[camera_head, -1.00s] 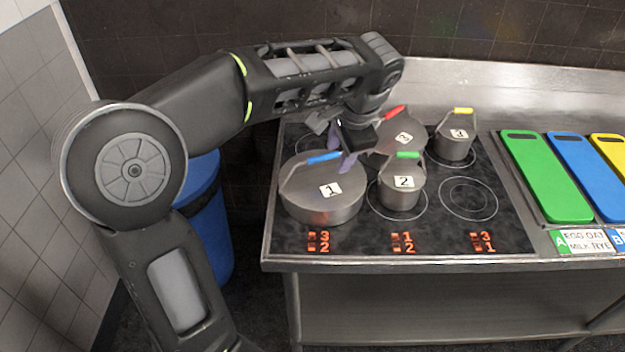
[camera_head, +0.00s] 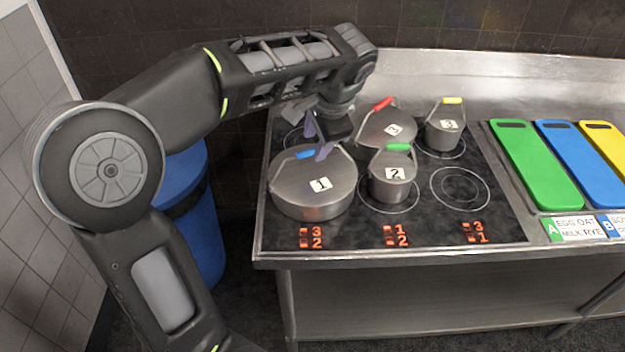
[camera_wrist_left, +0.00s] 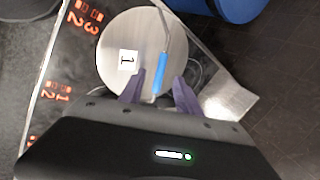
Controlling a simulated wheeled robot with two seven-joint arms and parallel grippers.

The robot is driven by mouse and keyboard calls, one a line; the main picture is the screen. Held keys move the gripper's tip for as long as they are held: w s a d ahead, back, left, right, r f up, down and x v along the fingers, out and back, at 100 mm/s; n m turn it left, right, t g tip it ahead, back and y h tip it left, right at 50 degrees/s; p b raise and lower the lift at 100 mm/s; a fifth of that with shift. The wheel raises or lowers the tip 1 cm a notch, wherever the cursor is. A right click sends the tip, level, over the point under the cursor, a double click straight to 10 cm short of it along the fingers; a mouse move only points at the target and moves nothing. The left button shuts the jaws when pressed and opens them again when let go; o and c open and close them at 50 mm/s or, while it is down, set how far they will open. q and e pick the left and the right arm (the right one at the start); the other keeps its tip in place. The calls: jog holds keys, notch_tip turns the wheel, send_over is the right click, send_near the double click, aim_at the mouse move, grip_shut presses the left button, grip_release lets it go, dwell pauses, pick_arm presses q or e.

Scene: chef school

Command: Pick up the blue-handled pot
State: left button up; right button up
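The blue-handled pot (camera_head: 312,195) is a wide steel pot with a lid, marked 1, on the front left of the cooktop. Its blue handle grip (camera_head: 306,152) sits on a raised bar above the lid. My left gripper (camera_head: 318,138) is beside and slightly above this grip, with purple fingers pointing down. In the left wrist view the blue grip (camera_wrist_left: 159,78) shows between the two spread fingers of the left gripper (camera_wrist_left: 160,88). The fingers look open and clear of the grip, though their exact height above it is hard to tell. My right gripper is out of view.
A green-handled pot (camera_head: 390,185) stands close right of it. A red-handled pot (camera_head: 390,133) and a yellow-handled pot (camera_head: 445,135) stand behind. Green (camera_head: 540,165) and blue (camera_head: 580,160) boards lie further right. A blue bin (camera_head: 195,220) stands left of the counter.

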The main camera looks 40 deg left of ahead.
aim_at(313, 150)
pick_arm(q)
jog(key=shift+f, duration=0.15)
jog(key=p+x, duration=0.1)
jog(key=x, duration=0.4)
jog(key=shift+w, duration=0.15)
jog(key=shift+c, duration=0.6)
grip_shut()
dwell(1.0)
